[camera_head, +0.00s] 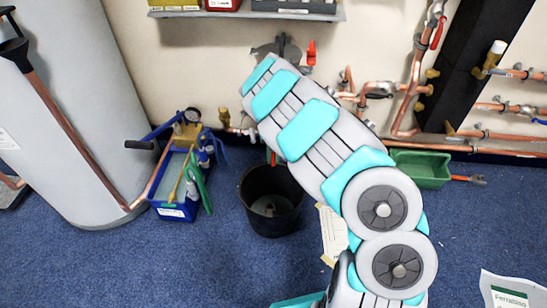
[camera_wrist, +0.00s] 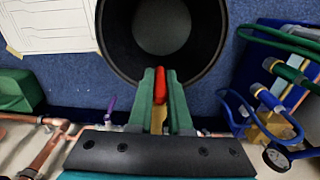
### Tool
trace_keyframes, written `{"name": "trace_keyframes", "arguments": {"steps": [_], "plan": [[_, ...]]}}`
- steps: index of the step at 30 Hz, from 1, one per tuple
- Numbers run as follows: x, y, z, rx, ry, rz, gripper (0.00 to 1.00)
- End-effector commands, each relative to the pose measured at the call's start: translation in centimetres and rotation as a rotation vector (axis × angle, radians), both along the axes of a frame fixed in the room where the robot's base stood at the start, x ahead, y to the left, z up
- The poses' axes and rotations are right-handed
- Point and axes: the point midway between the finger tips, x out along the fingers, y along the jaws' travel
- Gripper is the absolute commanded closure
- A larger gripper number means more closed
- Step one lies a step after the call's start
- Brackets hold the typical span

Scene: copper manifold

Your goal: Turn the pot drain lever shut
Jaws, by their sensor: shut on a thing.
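My gripper (camera_wrist: 160,85) shows in the wrist view with its two green fingers close together. They are shut on a red lever (camera_wrist: 160,84), which shows as a narrow strip between them. A brass part (camera_wrist: 158,118) lies behind the lever, between the fingers. The lever is seen against the inside of a black bucket (camera_wrist: 112,38). In the head view the bucket (camera_head: 256,219) stands on the carpet, and my arm hides the lever and most of the gripper. The lever's exact angle on its valve cannot be told.
A blue tool tray (camera_head: 172,212) with a gauge and bottles stands left of the bucket, beside a grey cylinder (camera_head: 75,110). A green tray (camera_head: 420,170) is at the right. Copper pipes (camera_head: 409,95) run along the wall. Paper (camera_head: 333,238) lies on the carpet.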

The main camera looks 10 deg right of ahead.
Motion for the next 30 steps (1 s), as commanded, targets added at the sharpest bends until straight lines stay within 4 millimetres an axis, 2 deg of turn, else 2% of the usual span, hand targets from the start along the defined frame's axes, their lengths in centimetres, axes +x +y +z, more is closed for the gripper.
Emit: {"name": "trace_keyframes", "arguments": {"steps": [18,30], "plan": [[-0.11,-0.01,-0.15,0.017,-0.003,-0.002,1.0],[-0.18,0.04,-0.45,0.159,-0.047,-0.002,1.0]]}}
